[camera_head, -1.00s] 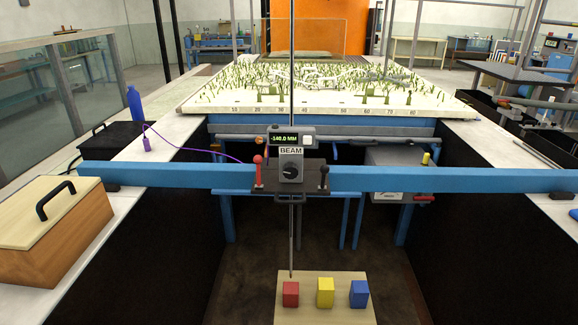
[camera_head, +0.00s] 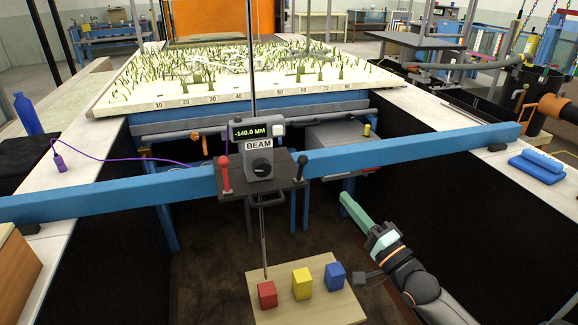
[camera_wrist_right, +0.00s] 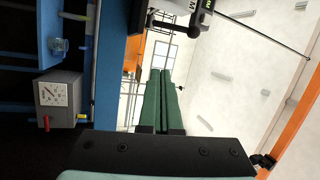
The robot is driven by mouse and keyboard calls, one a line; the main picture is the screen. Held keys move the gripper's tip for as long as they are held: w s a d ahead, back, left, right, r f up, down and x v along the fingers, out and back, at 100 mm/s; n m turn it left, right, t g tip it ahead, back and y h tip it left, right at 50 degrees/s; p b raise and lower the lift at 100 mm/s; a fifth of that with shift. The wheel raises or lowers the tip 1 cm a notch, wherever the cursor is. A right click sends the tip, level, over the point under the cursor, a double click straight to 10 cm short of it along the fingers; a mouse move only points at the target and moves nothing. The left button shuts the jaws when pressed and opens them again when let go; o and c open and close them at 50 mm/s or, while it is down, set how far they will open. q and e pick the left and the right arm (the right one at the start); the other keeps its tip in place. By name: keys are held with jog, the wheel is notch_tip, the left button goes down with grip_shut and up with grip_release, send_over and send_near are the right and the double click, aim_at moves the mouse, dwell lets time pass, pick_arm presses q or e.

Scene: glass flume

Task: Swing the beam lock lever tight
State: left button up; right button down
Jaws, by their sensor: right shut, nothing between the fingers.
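The blue beam (camera_head: 400,148) spans the flume in the head view, with the dark carriage (camera_head: 262,184) at its middle. A red-knobbed lever (camera_head: 224,174) stands upright on the carriage's left, and a black-knobbed lever (camera_head: 301,167) stands on its right. My right gripper (camera_head: 347,203) is shut and empty, below and in front of the beam, right of the carriage and apart from both levers. Its green fingers lie together in the right wrist view (camera_wrist_right: 161,95). My left gripper is not in view.
A display box (camera_head: 258,135) reading -140.0 MM sits above the carriage, with a thin vertical rod through it. Below, a board (camera_head: 325,307) carries a red, a yellow and a blue block. A gauge box (camera_wrist_right: 58,97) shows in the right wrist view. Blue pads (camera_head: 540,167) lie on the right ledge.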

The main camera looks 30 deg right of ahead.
aim_at(300, 169)
jog(key=w+r+m+p, duration=0.1)
jog(key=w+r+p, duration=0.1)
jog(key=w+r, duration=0.65)
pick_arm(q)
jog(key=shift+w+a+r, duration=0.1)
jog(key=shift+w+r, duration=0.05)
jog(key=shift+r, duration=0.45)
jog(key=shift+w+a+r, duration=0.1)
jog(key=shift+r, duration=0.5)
pick_arm(e)
jog(key=shift+t, duration=0.4)
jog(key=shift+w+a+f, duration=0.15)
jog(key=shift+a+f, duration=1.45)
jog(key=shift+a, duration=0.25)
